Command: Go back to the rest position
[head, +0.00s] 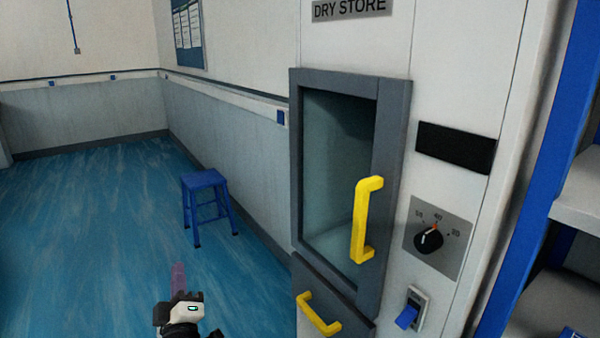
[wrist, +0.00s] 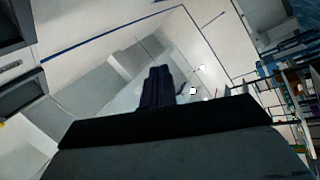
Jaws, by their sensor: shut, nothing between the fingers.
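My gripper (head: 179,279) shows at the bottom of the head view, left of the dry store cabinet and apart from it. Its purple-tinted fingers point up in the picture and are together, with nothing between them. In the wrist view the dark fingers (wrist: 157,86) are also closed, against a tilted view of the ceiling and walls. Most of my arm is out of the head view.
The dry store cabinet (head: 398,110) has a shut glass door with a yellow handle (head: 365,220), a drawer handle (head: 318,314), a dial (head: 429,238) and a blue switch (head: 407,317). A blue stool (head: 206,183) stands on open blue floor (head: 90,220). Blue-framed shelves (head: 580,210) stand right.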

